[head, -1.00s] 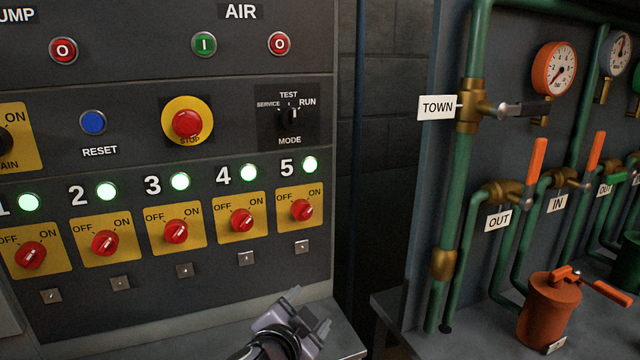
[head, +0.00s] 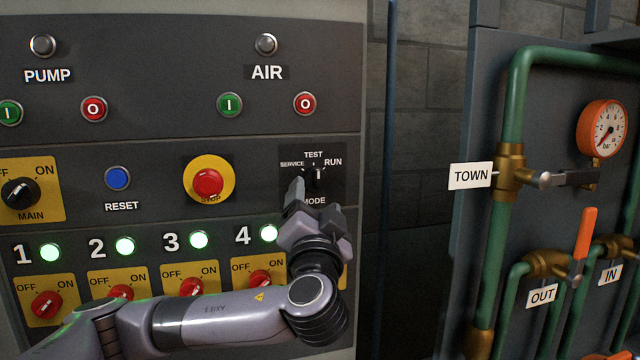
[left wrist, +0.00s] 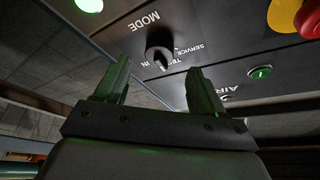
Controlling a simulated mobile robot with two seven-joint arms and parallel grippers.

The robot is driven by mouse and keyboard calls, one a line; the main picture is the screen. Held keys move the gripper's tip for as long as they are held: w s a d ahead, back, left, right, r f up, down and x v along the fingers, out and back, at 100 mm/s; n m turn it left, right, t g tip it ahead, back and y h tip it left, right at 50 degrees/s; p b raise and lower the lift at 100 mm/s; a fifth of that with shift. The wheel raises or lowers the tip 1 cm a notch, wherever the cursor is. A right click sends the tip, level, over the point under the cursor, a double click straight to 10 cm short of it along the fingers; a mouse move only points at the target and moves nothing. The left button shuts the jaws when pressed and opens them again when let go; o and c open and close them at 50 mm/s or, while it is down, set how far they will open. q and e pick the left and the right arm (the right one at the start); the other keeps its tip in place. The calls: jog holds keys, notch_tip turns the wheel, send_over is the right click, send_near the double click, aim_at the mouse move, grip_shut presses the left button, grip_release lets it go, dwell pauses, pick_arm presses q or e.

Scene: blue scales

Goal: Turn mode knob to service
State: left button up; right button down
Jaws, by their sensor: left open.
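The black mode knob (head: 315,176) sits on a dark plate at the right of the control panel, with SERVICE at its left, TEST above and RUN at its right. Its white mark is on the knob's right part; I cannot tell the exact setting. My left gripper (head: 314,207) is open just below and in front of the knob, its fingers covering part of the MODE label. In the left wrist view, the knob (left wrist: 159,52) appears upside down beyond and between the open fingertips (left wrist: 160,74), with nothing between them. My right gripper is not in view.
A red stop button (head: 208,183) on yellow and a blue reset button (head: 117,178) are left of the knob. Red rotary switches (head: 121,293) and green lamps (head: 125,246) line the row below. Green pipes (head: 497,250) stand farther right.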

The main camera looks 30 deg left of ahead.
aim_at(315, 186)
pick_arm(q)
jog(key=p+x, duration=0.1)
jog(key=x, duration=0.4)
jog(key=c, duration=1.1)
jog(key=shift+o, duration=0.2)
jog(key=shift+f, duration=0.1)
